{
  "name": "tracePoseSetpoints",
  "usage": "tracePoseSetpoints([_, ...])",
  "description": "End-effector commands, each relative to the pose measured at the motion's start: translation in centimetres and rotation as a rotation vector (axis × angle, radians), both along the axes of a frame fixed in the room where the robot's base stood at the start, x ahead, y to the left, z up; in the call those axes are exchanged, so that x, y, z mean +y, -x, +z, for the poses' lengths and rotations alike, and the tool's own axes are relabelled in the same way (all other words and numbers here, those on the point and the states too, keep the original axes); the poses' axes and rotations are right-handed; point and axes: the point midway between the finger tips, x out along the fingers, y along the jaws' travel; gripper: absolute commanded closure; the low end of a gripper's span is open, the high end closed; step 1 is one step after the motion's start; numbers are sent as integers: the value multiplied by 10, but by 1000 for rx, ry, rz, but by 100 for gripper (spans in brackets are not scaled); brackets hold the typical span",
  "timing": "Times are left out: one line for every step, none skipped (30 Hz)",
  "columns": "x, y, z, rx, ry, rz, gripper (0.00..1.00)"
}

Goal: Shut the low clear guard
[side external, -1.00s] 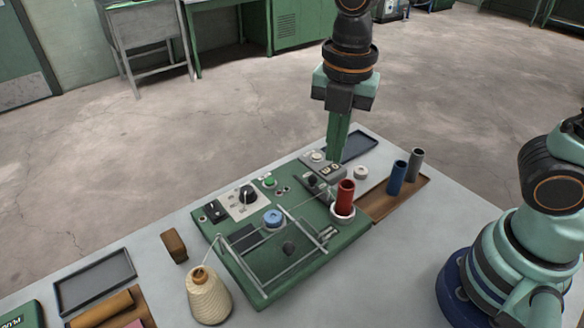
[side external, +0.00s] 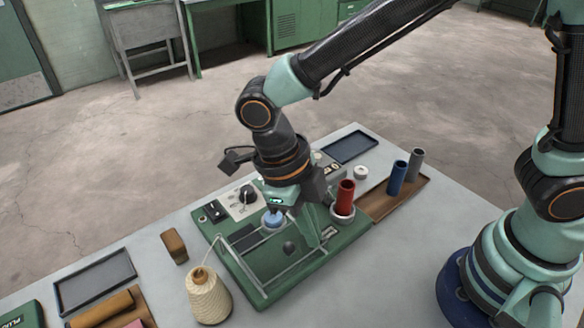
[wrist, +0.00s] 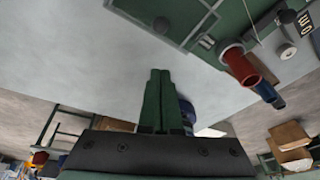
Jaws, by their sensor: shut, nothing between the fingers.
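The low clear guard (side external: 292,269) is a see-through cover with thin grey rails at the front of the green machine panel (side external: 237,279). I cannot tell for sure how far open it stands. My gripper (side external: 316,244) is shut and empty, pointing down at the guard's right side. Its green fingertips are close to the right rail; whether they touch it I cannot tell. In the wrist view the shut fingers (wrist: 158,75) show against the pale table, with part of the guard (wrist: 185,40) at the top.
A red spool (side external: 346,192) stands just right of my gripper. A blue spool (side external: 397,178) and a grey spool (side external: 416,164) stand on a brown tray (side external: 380,210). A cone of cream thread (side external: 208,298) stands at the front left. A blue knob (side external: 272,220) is behind the guard.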

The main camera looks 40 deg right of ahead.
Motion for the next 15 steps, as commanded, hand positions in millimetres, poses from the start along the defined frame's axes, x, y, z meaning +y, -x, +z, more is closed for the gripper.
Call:
tracePoseSetpoints([-2,4,-11,4,5,0,100])
tracePoseSetpoints([-3,6,-17,4,5,0,100])
tracePoseSetpoints([-4,7,-24,2,5,0,100])
tracePoseSetpoints([-5,9,-30,2,6,0,100])
tracePoseSetpoints([-6,11,-36,2,6,0,100])
tracePoseSetpoints([-7,13,-43,1,5,0,100])
tracePoseSetpoints([-8,14,-49,1,6,0,100])
tracePoseSetpoints([-9,16,-55,1,6,0,100])
tracePoseSetpoints([-10,18,-62,0,7,0,100])
tracePoseSetpoints([-9,18,-65,-2,5,0,100])
tracePoseSetpoints([-5,10,-61,-6,0,-2,100])
tracePoseSetpoints([-3,5,-59,-4,-1,-4,100])
tracePoseSetpoints([-1,2,-58,-3,-1,-4,100])
tracePoseSetpoints([0,-1,-57,-1,-1,-3,100])
tracePoseSetpoints([3,-5,-56,-1,-2,-3,100])
